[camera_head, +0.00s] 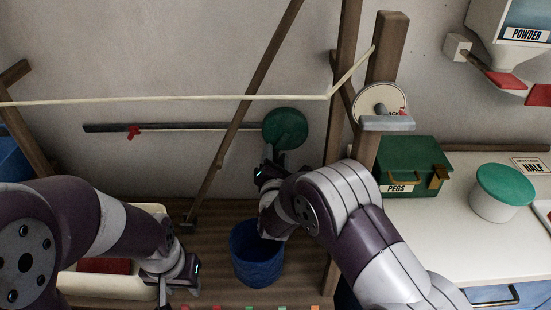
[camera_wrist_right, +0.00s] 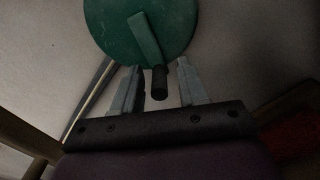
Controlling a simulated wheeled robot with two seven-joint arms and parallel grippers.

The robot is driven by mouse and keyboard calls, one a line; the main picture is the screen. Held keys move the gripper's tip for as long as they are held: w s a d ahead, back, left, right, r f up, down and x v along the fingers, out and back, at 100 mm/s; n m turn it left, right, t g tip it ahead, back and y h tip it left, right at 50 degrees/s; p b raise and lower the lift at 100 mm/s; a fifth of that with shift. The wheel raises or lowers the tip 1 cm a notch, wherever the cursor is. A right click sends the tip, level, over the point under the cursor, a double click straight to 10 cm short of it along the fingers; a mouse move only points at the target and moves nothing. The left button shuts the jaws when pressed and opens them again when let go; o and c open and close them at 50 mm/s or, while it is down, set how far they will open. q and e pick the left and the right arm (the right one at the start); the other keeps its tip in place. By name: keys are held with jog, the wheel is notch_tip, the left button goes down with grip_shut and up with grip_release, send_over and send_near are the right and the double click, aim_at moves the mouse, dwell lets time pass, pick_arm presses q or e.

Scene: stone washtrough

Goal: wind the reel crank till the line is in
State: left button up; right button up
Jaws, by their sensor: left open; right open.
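A round green disc (camera_head: 285,128) stands by the wall at the centre. In the right wrist view the disc (camera_wrist_right: 135,20) carries a green crank arm (camera_wrist_right: 145,38) ending in a dark handle (camera_wrist_right: 159,82). My right gripper (camera_wrist_right: 157,82) is open, its fingers on either side of the handle with gaps showing; it also shows below the disc in the head view (camera_head: 270,170). A pale line (camera_head: 200,99) runs across to the wooden post. A cream dial (camera_head: 378,103) with a red pointer is on the post, its label partly hidden. My left gripper (camera_head: 190,290) is open and empty, low at left.
A blue bucket (camera_head: 256,258) stands below my right forearm. A dark bar (camera_head: 190,127) with a red clip runs left from the disc. A slanted wooden pole (camera_head: 240,120) crosses it. A green pegs box (camera_head: 413,165) and a lidded tub (camera_head: 502,195) stand on the right counter.

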grip_shut()
jog(key=shift+a, duration=0.1)
jog(key=shift+s+a+r+m+p, duration=0.1)
jog(key=shift+a+r+m+p, duration=0.3)
jog(key=shift+m, duration=0.75)
jog(key=shift+w+a+r+m+p, duration=0.1)
jog(key=shift+a+r+m+p, duration=0.15)
jog(key=shift+m+p, duration=0.65)
jog(key=shift+s+a+r+m+p, duration=0.1)
jog(key=shift+a+r+m+p, duration=0.2)
jog(key=shift+m, duration=1.05)
